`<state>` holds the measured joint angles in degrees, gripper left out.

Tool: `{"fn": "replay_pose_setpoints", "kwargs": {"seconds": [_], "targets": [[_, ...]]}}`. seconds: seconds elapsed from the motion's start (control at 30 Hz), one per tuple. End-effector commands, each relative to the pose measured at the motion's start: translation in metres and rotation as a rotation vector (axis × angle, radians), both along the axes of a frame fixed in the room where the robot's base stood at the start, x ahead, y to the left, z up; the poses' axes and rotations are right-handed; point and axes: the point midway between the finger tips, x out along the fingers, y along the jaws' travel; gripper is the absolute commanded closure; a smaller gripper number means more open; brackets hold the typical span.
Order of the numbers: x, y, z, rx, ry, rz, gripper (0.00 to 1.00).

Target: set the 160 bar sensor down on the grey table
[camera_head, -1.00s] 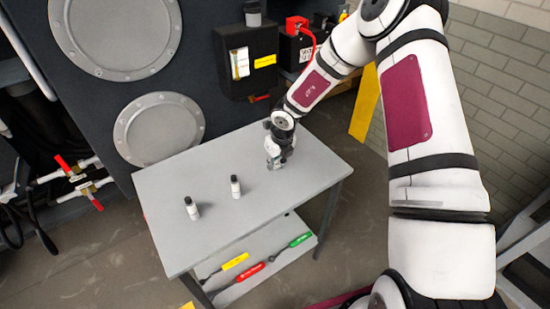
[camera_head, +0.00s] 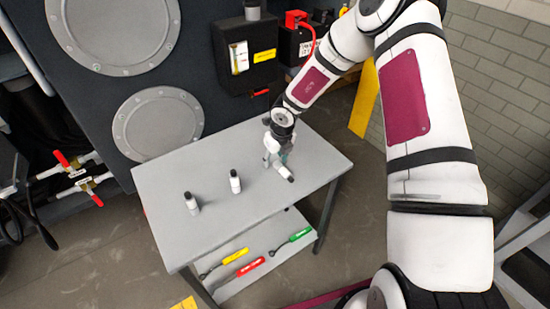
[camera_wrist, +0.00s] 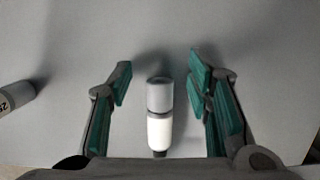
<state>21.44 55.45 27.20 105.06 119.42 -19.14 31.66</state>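A white and grey cylindrical sensor (camera_head: 284,172) is at the right part of the grey table (camera_head: 240,205), just below my gripper (camera_head: 275,157). In the wrist view this sensor (camera_wrist: 159,115) lies between the two green-padded fingers of my gripper (camera_wrist: 160,85), with a gap on each side. The fingers are apart and do not touch it. It appears to lie on its side on the tabletop. Its label is not readable. Two more white sensors with dark caps stand upright on the table, one at the middle (camera_head: 235,182) and one at the left (camera_head: 191,204).
Yellow, red and green tools (camera_head: 250,266) lie on the table's lower shelf. A dark chassis wall with round grey covers (camera_head: 157,128) stands behind the table. The table's front middle is clear.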

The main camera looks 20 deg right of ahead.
Motion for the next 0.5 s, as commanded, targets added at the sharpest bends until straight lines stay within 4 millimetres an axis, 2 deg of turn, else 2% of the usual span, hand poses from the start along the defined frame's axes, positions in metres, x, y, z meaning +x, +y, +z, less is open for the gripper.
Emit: {"fn": "replay_pose_setpoints", "kwargs": {"seconds": [0.27, 0.5], "targets": [[-0.001, -0.001, 0.008, 0.000, -0.001, -0.002, 0.54], [-0.010, -0.005, 0.050, 0.000, -0.004, -0.004, 0.54]]}}
